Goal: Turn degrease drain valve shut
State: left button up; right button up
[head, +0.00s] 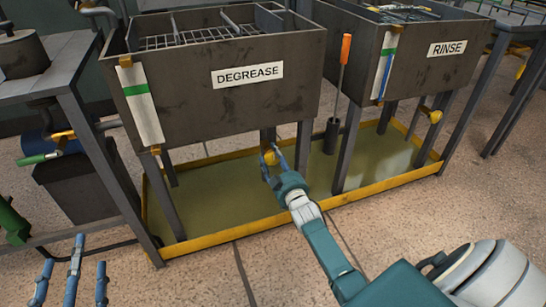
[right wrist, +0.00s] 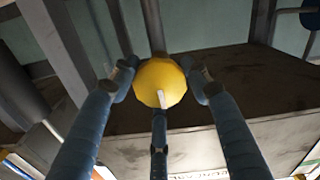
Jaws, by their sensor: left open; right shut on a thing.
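The degrease tank (head: 215,95) is a dark, stained open box on legs with a white DEGREASE label. Its drain valve (head: 270,157) is a yellow knob under the tank near its right legs. My right gripper (head: 272,160) is at the valve, its blue fingers around the knob. In the right wrist view the round yellow knob (right wrist: 160,82) with a white mark sits between the fingers, which are shut on it. My left gripper (head: 74,270) is open and empty at the lower left, well away from the tank.
A yellow-rimmed drip tray (head: 225,236) holding greenish liquid lies under both tanks. The rinse tank (head: 410,60) stands to the right with its own yellow valve (head: 434,116). An orange-handled tool (head: 344,65) stands between the tanks. A grey bench (head: 60,70) is at left.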

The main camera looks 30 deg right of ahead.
pick_arm(q)
jog(key=shift+f, duration=0.4)
pick_arm(e)
jog(key=shift+w+a+r, duration=0.1)
jog(key=shift+a+r, duration=0.05)
jog(key=shift+a, duration=0.05)
jog(key=shift+r, duration=0.1)
jog(key=o, duration=0.9)
jog(key=shift+o, duration=1.4)
pick_arm(q)
jog(key=shift+a, duration=0.2)
